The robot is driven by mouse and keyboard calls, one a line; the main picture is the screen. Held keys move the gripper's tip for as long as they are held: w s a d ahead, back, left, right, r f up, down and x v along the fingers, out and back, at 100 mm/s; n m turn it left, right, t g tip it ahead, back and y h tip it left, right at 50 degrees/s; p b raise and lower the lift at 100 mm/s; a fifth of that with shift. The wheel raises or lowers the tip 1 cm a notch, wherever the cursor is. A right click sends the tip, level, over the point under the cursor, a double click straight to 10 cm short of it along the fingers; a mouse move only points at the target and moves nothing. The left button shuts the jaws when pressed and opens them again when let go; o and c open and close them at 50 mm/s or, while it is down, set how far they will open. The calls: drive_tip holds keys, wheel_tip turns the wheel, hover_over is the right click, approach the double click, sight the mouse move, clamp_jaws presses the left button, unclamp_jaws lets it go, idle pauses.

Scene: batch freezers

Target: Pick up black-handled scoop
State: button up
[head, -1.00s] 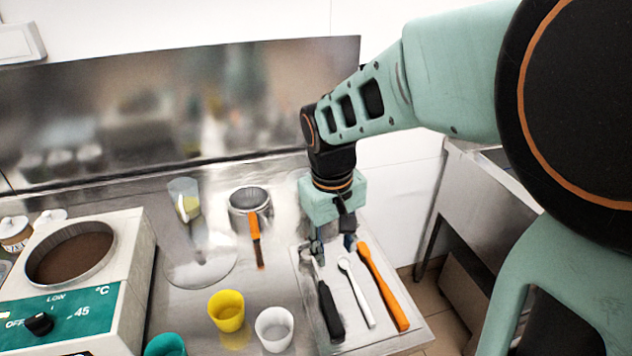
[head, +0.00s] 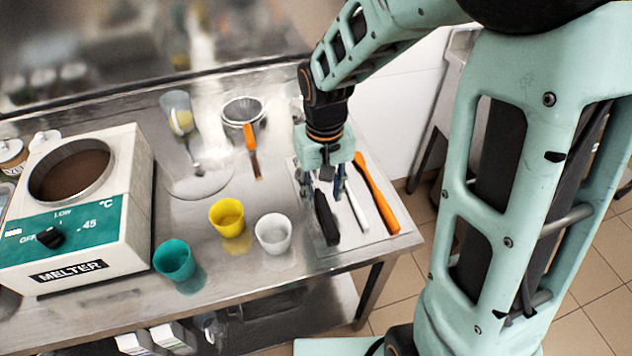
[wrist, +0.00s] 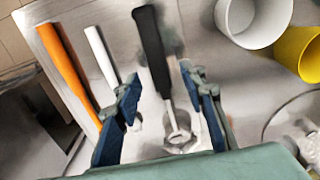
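The black-handled scoop (head: 326,218) lies on a pale tray (head: 347,239) at the right of the steel table, its handle toward the front edge. In the wrist view its black handle (wrist: 152,45) runs up the middle and its metal head shows below. My gripper (head: 322,188) points down over the tray at the handle's far end. In the wrist view the gripper (wrist: 160,78) is open, with the lower handle and metal neck between its blue fingers and gaps on both sides. A white spoon (head: 355,206) and an orange-handled tool (head: 376,194) lie to the right.
A white cup (head: 273,233), yellow cup (head: 228,217) and teal cup (head: 175,260) stand left of the tray. A metal pot (head: 243,118) with an orange-handled spatula (head: 250,138) is behind. A melter (head: 80,215) stands at the far left.

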drive_tip(key=shift+f, duration=1.45)
drive_tip(key=shift+c, duration=0.5)
clamp_jaws()
drive_tip(key=shift+r, duration=0.1)
